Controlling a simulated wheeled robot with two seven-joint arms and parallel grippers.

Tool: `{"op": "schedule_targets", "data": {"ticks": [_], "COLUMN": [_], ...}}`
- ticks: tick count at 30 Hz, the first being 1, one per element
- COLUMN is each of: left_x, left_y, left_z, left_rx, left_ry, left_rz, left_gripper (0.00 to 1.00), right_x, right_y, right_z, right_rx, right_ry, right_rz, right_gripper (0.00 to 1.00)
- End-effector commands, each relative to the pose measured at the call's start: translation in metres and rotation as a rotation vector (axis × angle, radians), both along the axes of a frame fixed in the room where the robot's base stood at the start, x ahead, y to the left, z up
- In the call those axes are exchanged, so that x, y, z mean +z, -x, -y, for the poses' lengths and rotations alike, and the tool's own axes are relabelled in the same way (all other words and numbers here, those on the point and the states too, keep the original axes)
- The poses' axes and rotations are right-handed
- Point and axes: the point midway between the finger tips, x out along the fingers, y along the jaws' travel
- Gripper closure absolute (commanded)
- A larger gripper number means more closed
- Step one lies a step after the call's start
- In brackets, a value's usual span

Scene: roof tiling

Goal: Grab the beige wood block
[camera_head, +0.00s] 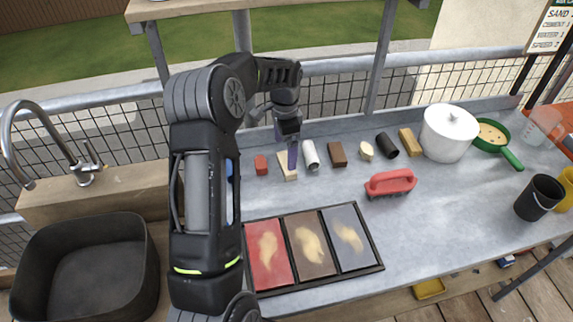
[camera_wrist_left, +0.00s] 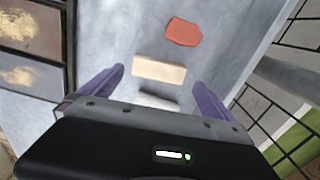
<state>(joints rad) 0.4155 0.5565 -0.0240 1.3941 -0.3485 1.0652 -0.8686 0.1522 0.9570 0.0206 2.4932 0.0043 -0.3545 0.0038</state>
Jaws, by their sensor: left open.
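The beige wood block (camera_head: 288,173) lies on the grey worktop, with my left gripper (camera_head: 292,155) right above it and partly covering it. In the left wrist view the beige block (camera_wrist_left: 158,70) lies crosswise, just beyond and between the two purple fingers. My left gripper (camera_wrist_left: 160,85) is open, with space on both sides of the block and nothing held. My right gripper is not in view.
A red block (camera_head: 261,165) lies to the left and a white cylinder (camera_head: 310,155) close to the right. A brown block (camera_head: 338,154), red brush (camera_head: 390,183) and white pot (camera_head: 448,132) stand further right. A three-part tray (camera_head: 375,264) lies in front.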

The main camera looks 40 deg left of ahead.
Motion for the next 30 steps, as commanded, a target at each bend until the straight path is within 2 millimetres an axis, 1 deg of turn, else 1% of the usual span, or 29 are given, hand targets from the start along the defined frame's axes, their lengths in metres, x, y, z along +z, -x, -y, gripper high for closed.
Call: {"op": "schedule_targets", "data": {"ticks": [5, 8, 11, 14, 15, 19, 30], "left_x": [0.000, -0.004, -0.015, -0.029, -0.036, -0.050, -0.052], "left_y": [0.000, 0.000, 0.000, -0.002, -0.002, -0.002, -0.003], "left_z": [0.000, 0.001, 0.002, 0.004, 0.003, 0.003, 0.003], "left_rx": [0.000, -0.001, -0.001, -0.002, -0.002, -0.001, -0.001], "left_ry": [0.000, 0.001, 0.002, 0.003, 0.002, 0.000, -0.001], "left_rz": [0.000, -0.003, -0.004, -0.005, -0.005, -0.002, -0.001], "left_gripper": [0.00, 0.00, 0.00, 0.00, 0.00, 0.00, 0.00], "right_x": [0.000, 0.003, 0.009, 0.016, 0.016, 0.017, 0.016], "right_y": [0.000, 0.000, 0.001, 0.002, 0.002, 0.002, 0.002], "right_z": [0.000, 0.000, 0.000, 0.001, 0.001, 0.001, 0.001], "right_rx": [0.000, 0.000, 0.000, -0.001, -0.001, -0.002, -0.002], "right_ry": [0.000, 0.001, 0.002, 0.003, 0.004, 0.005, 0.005], "right_rz": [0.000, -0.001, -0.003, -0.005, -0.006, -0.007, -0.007], "right_gripper": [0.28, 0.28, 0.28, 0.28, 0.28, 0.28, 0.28]}}
